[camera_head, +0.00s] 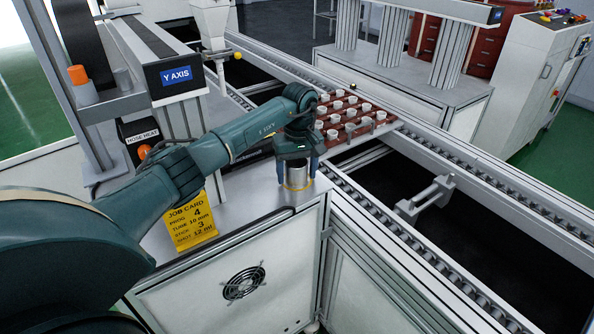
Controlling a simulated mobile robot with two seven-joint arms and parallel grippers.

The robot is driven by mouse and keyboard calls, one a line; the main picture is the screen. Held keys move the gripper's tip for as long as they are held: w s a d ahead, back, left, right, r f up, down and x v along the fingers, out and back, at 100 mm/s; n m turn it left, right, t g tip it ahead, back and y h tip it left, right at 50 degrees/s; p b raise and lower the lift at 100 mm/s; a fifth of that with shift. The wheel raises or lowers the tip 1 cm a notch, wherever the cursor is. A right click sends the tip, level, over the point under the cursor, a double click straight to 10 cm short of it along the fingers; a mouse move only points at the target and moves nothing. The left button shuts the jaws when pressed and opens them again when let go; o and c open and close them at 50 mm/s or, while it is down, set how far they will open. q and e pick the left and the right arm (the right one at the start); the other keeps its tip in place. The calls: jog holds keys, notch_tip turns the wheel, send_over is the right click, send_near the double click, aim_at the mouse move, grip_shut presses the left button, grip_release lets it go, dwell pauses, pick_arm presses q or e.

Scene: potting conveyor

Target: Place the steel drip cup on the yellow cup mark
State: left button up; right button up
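The steel drip cup (297,176) stands upright at the right end of the grey bench top. A thin yellow ring, the cup mark (296,188), shows around the foot of the cup; the cup appears to be inside it, though the far side is hidden. My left gripper (297,166) points straight down over the cup, with one blue finger on each side of it. The gripper body hides the cup's top. I cannot tell whether the fingers touch the cup or stand slightly apart. My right gripper is not in view.
A red-brown tray (335,147) with several white pots sits on the conveyor just behind the gripper. The yellow job card (190,222) is at the bench's front edge. The Y axis unit (175,77) and an orange-topped lamp (80,84) stand at the left.

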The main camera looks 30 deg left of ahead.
pick_arm(q)
jog(key=shift+o, duration=0.6)
jog(key=shift+r, duration=0.1)
